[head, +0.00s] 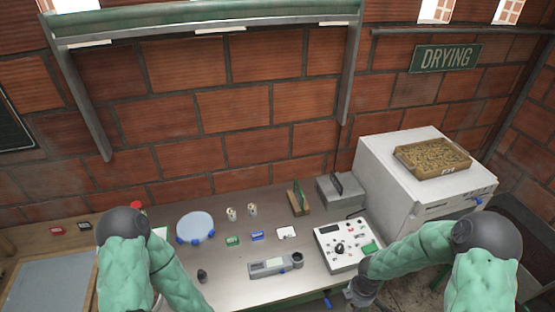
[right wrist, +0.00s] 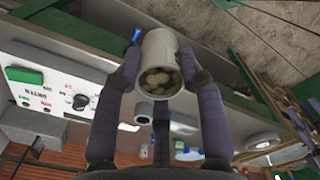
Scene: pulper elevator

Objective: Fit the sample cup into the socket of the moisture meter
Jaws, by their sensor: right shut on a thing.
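A pale, round sample cup (right wrist: 157,50) shows in the right wrist view with brownish beans inside it. My right gripper (right wrist: 158,66) is shut on it, one finger on each side. In the head view my right gripper (head: 361,295) is low, in front of the bench edge, and the cup cannot be made out there. A grey device with a dark round socket (head: 297,260) at its right end lies on the bench; it looks like the moisture meter (head: 268,267). The socket appears empty. My left arm enters at the left, but its gripper is out of view.
A white control box (head: 341,245) with a knob stands right of the meter. Small coloured cards (head: 257,236), two small cups (head: 231,213), a pale round dish (head: 195,227) and a small dark object (head: 202,275) occupy the bench. A white oven (head: 400,175) carries a tray (head: 432,158).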

